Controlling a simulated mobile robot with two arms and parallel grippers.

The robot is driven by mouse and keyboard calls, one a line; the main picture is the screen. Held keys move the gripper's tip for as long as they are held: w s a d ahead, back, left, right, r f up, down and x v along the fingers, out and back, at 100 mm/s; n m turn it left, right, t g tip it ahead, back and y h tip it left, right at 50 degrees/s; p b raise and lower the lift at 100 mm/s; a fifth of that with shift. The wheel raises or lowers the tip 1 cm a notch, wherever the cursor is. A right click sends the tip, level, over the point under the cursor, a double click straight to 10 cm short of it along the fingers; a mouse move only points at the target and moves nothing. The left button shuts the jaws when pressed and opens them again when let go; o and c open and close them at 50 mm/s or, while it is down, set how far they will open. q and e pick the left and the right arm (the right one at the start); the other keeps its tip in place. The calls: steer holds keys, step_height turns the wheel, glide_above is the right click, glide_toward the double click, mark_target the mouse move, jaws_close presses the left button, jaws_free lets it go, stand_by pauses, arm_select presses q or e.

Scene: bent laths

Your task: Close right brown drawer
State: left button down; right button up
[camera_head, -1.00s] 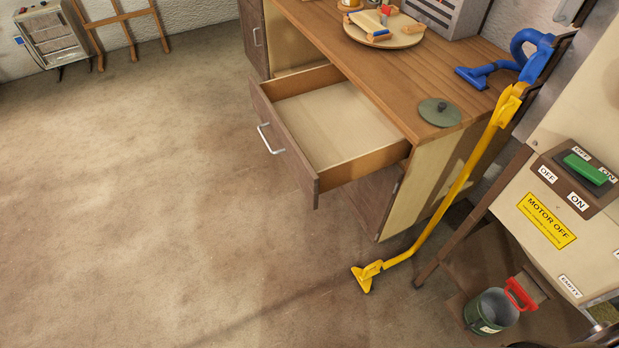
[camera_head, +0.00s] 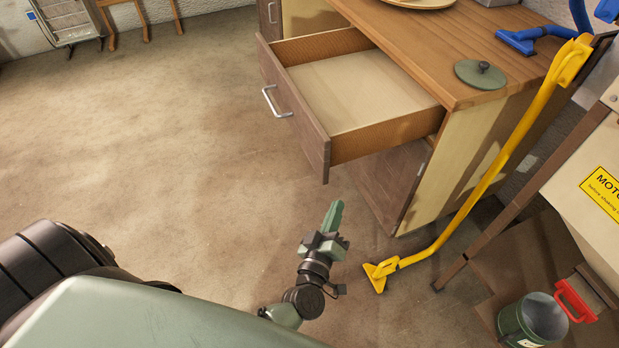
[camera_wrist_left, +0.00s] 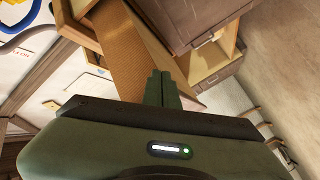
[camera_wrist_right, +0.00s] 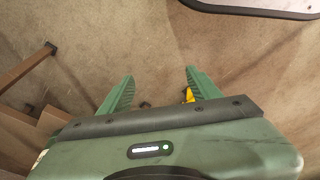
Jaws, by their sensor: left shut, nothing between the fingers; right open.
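The brown drawer (camera_head: 293,108) is pulled well out of the wooden cabinet, its light, empty-looking inside showing and a silver handle (camera_head: 275,102) on its front. My left gripper (camera_head: 334,216) is shut and empty. In the head view it appears below the drawer's near front corner, apart from it in the picture; the depth gap is hard to judge. In the left wrist view its closed fingers (camera_wrist_left: 161,84) show against brown and tan cabinet surfaces. My right gripper (camera_wrist_right: 158,82) is open and empty over the floor in the right wrist view; the head view does not show it.
The wooden worktop (camera_head: 470,30) above the drawer carries a green lid (camera_head: 481,75). A yellow-handled long tool (camera_head: 490,170) leans at the cabinet's right. A green bucket (camera_head: 533,320) stands at the lower right. The floor (camera_head: 150,150) left of the drawer is clear.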

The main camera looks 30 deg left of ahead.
arm_select(q)
steer(key=s+a+r+n+g+y+b, duration=0.35)
steer(key=a+r+n+y+b, duration=0.5)
steer(key=n, duration=0.65)
steer(key=w+a+b, duration=0.2)
steer(key=w+a, duration=0.1)
steer(key=w, duration=0.8)
steer(key=shift+f, duration=0.45)
arm_select(e)
step_height(320, 180, up, 9)
steer(key=t, duration=0.1)
steer(key=shift+r, duration=0.2)
arm_select(q)
steer(key=shift+a+t, duration=0.1)
steer(key=shift+t, duration=0.15)
arm_select(e)
steer(key=shift+w+d, duration=0.1)
steer(key=shift+d, duration=0.05)
